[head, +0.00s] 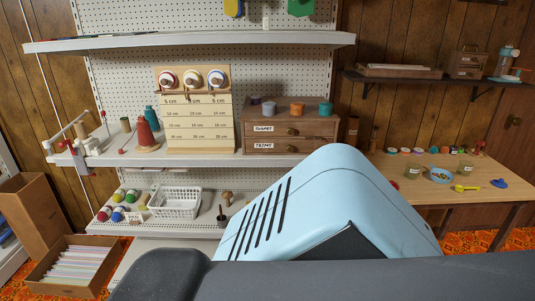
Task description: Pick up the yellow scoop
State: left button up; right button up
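A small yellow scoop (466,188) lies on the wooden table (415,192) at the right. It lies between a jar with blue and yellow contents (440,175) and a blue object (499,183). Neither of my grippers is in view. My own arm parts fill the lower middle of the head view and hide part of the floor and the table's left end.
Several small jars and colored pieces stand along the table's back edge, with a glass jar (413,171) nearer. A dark wall shelf (420,80) hangs above. The pegboard's white shelf (290,160) holds a drawer box (290,125). The table's front right looks clear.

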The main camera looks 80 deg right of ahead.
aim_at(468, 189)
jog(key=z, duration=4.05)
